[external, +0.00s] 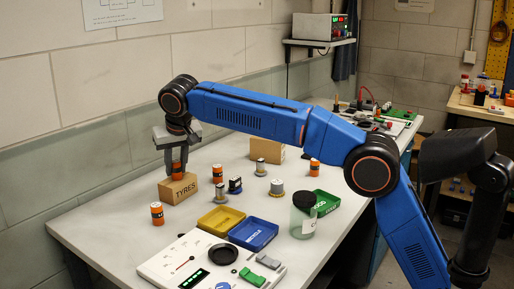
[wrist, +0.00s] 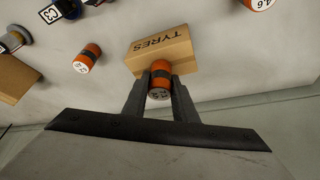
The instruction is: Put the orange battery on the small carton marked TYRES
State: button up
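The small carton marked TYRES (external: 178,190) is a brown box on the bench, below my gripper (external: 177,170). In the wrist view the carton (wrist: 165,52) lies just beyond my fingertips (wrist: 160,88). My fingers are closed on both sides of an orange battery (wrist: 158,78) with a dark band and a pale end. The battery (external: 177,167) is upright between the fingers, over the carton's top. I cannot tell whether its lower end touches the carton, as the fingers partly hide it.
Other orange batteries stand at the front left (external: 157,213), right of the carton (external: 218,174) and farther right (external: 314,167). A yellow tray (external: 207,228), blue tray (external: 240,239), green tray (external: 330,199) and black-lidded jar (external: 303,221) stand to the right. Another carton (external: 277,151) is behind.

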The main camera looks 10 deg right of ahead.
jog(key=o, duration=0.4)
jog(key=shift+r, duration=0.1)
jog(key=v, duration=1.2)
jog(key=shift+w+r, duration=0.1)
